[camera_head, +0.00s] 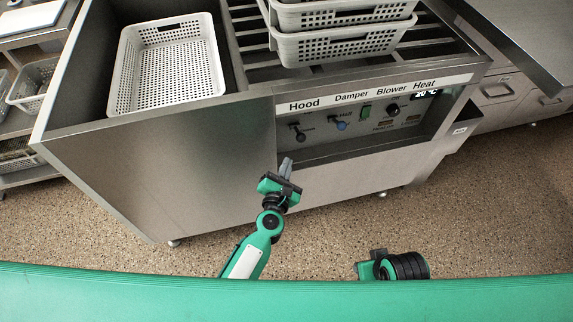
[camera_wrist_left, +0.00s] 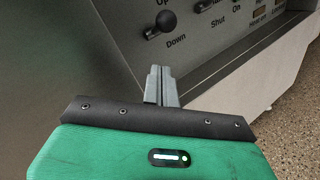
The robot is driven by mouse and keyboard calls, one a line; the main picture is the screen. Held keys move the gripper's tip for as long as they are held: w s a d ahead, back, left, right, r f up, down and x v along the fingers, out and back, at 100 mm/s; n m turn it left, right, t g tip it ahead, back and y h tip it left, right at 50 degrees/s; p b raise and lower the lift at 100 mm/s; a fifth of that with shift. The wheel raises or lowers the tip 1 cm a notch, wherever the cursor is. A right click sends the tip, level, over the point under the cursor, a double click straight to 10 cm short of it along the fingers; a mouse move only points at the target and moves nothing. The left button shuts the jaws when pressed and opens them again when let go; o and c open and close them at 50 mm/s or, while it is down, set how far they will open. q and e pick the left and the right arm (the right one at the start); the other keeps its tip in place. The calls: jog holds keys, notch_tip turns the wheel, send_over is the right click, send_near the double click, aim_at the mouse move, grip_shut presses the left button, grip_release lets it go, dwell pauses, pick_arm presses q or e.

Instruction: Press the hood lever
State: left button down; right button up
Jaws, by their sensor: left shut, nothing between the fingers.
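The hood lever (camera_head: 298,132) is a small black lever on the recessed metal panel, below the "Hood" label. My left gripper (camera_head: 286,164) is in front of the panel, below and slightly left of the lever. Its grey fingers (camera_wrist_left: 160,75) are shut with nothing between them and point toward the panel, apart from the lever. Part of my right arm shows at the bottom right, but its fingers do not show.
A perforated white basket (camera_head: 122,75) rests in the left bay. Stacked baskets (camera_head: 345,43) stand on slats above the panel.

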pick_arm(q)
jog(key=v, duration=0.9)
jog(key=shift+s+r, duration=0.2)
jog(key=shift+r, duration=0.15)
jog(key=shift+d, duration=0.1)
